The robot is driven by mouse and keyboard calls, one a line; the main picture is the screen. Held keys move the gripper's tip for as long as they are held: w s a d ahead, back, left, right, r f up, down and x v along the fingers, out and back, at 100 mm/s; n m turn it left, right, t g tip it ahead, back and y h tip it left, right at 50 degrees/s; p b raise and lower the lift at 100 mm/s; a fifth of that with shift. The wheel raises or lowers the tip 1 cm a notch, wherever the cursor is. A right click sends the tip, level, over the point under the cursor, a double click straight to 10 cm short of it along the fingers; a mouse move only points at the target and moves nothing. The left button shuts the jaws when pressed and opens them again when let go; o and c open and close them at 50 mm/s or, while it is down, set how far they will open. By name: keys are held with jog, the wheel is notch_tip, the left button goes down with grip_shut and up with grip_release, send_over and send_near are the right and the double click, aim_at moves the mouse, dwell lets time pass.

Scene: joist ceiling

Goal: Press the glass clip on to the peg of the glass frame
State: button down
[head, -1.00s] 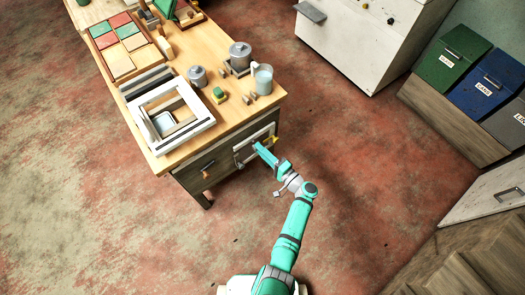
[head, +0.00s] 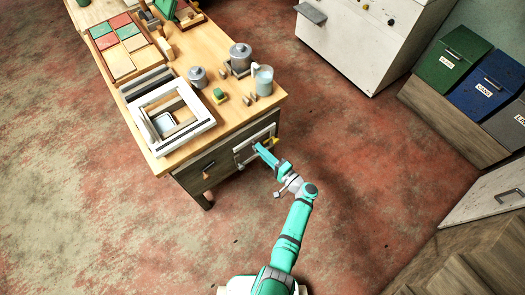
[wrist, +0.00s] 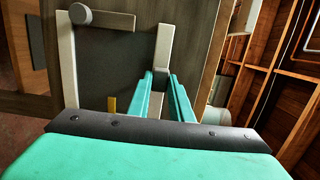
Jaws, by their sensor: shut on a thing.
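The glass frame (head: 236,154) shows as pale strips on the end face of the wooden bench. In the wrist view its pale upright strip (wrist: 67,70) stands at the left, with a round grey peg (wrist: 80,14) at its top. A pale horizontal strip runs right from the peg. My gripper (wrist: 161,75) is in front of this face, and in the head view (head: 257,147) it reaches in from the lower right.
A small yellow piece (wrist: 111,104) shows at the frame's edge. The bench top (head: 225,125) carries metal canisters (head: 240,56), a jug (head: 263,79) and a white open frame (head: 195,103). A drawer handle (head: 208,175) is left of the frame. The floor right of the bench is clear.

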jog(key=shift+s+a, duration=0.15)
dwell(0.4)
jog(key=shift+w+a, duration=0.25)
jog(key=shift+w, duration=0.25)
jog(key=shift+w+a, duration=0.1)
jog(key=shift+w, duration=0.1)
jog(key=shift+w, duration=0.15)
dwell(0.4)
